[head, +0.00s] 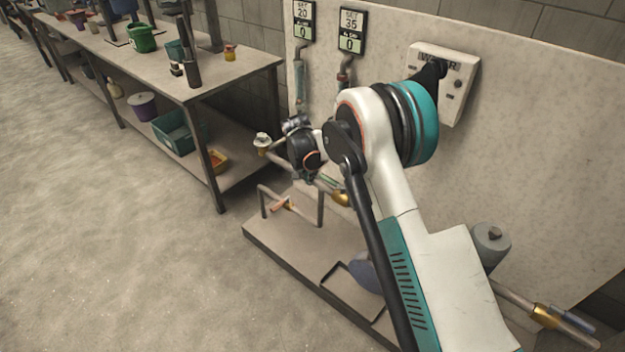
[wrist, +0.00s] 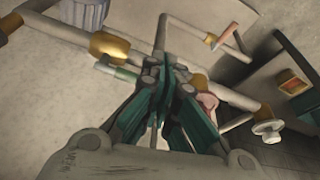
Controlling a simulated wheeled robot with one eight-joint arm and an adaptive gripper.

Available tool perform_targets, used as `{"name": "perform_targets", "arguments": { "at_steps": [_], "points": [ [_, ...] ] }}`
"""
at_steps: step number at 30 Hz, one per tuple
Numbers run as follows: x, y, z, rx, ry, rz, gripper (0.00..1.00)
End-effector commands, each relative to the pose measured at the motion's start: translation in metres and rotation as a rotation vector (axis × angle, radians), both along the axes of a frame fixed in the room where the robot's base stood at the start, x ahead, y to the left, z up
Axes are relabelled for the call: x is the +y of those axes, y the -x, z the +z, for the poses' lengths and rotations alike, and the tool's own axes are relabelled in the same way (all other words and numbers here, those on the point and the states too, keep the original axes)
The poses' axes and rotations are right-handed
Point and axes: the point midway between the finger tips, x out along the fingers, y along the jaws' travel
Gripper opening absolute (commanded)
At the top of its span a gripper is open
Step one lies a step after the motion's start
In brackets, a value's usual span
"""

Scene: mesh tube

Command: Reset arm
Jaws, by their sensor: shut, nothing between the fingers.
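My arm rises from the lower right of the head view and bends over at its white and teal elbow. Its dark wrist end hangs over the pipe rig, left of the elbow. In the wrist view my gripper (wrist: 165,72) has its dark teal fingers drawn together, with no object between them. The fingers overlap the pipe in the picture; whether they touch it I cannot tell. A brass fitting (wrist: 109,45) is left of the fingers, and a pale round knob (wrist: 267,128) is to the right. In the head view the fingertips are not clear.
The rig base (head: 285,250) stands on the floor against a pale panel (head: 520,130). The panel carries two gauges reading zero (head: 303,22) (head: 351,32) and a switch box (head: 455,75). A workbench (head: 150,60) with containers is at left. The floor at left is clear.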

Motion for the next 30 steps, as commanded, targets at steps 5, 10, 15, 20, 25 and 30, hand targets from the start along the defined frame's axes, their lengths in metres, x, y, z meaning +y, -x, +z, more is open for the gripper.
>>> {"name": "perform_targets", "arguments": {
  "at_steps": [5,10,15,20,25,30],
  "points": [
    [0.004,0.006,0.029,0.0,0.0,-0.002,0.0],
    [0.006,0.009,0.038,0.0,0.0,-0.001,0.0],
    [0.006,0.01,0.041,0.0,0.0,-0.001,0.0],
    [-0.007,0.015,0.069,-0.008,-0.004,0.017,0.0],
    [-0.035,0.032,0.129,-0.026,-0.014,0.06,0.0],
    [-0.066,0.059,0.186,-0.05,-0.022,0.109,0.0]
  ]
}}
